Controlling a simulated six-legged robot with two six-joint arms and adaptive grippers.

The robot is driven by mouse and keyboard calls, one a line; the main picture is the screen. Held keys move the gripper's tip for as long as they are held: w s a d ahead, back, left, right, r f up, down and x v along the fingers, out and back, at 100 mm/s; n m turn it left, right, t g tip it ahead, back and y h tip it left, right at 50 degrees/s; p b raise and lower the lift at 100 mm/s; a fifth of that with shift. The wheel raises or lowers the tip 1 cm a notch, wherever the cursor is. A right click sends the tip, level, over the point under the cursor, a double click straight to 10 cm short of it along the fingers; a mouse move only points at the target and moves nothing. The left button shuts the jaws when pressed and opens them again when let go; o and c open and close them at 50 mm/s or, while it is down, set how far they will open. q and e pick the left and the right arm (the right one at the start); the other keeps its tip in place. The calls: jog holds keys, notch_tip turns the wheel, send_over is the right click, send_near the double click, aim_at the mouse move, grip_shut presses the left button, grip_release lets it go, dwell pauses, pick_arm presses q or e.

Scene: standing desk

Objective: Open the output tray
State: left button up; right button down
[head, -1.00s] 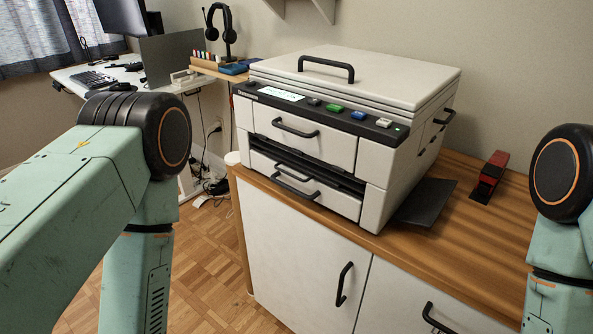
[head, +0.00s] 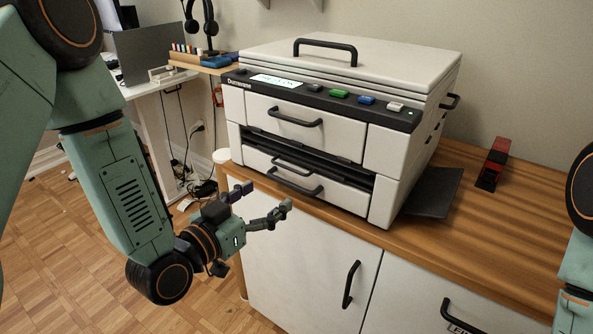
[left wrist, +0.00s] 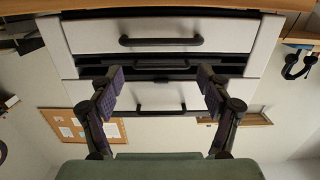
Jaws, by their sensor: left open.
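Which one is the output tray is not labelled. My left gripper (head: 267,197) is open and empty, in front of and a little below the lower drawer, apart from it. The left wrist view appears upside down; its fingers (left wrist: 160,75) are spread, with the lower drawer handle (left wrist: 160,41) beyond them.
Counter cabinet doors with black handles (head: 351,285) lie below the printer. A red and black stapler-like object (head: 492,164) and a dark flat panel (head: 434,191) are right of the printer. A desk with a headset stands at back left.

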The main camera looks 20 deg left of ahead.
aim_at(290, 168)
pick_arm(q)
jog(key=shift+o, duration=0.7)
jog(key=shift+w+r+h, duration=0.3)
jog(key=shift+w+r, duration=0.05)
jog(key=shift+r, duration=0.35)
jog(key=shift+o, duration=1.2)
jog(key=shift+w+d+r+t, duration=0.2)
jog(key=shift+w+r+t, duration=0.1)
jog(key=shift+w+r, duration=0.05)
jog(key=b+x, duration=0.2)
jog(key=x, duration=0.4)
jog(key=shift+w+d, duration=0.15)
jog(key=shift+w, duration=0.05)
jog(key=shift+w+d, duration=0.1)
jog(key=shift+w, duration=0.15)
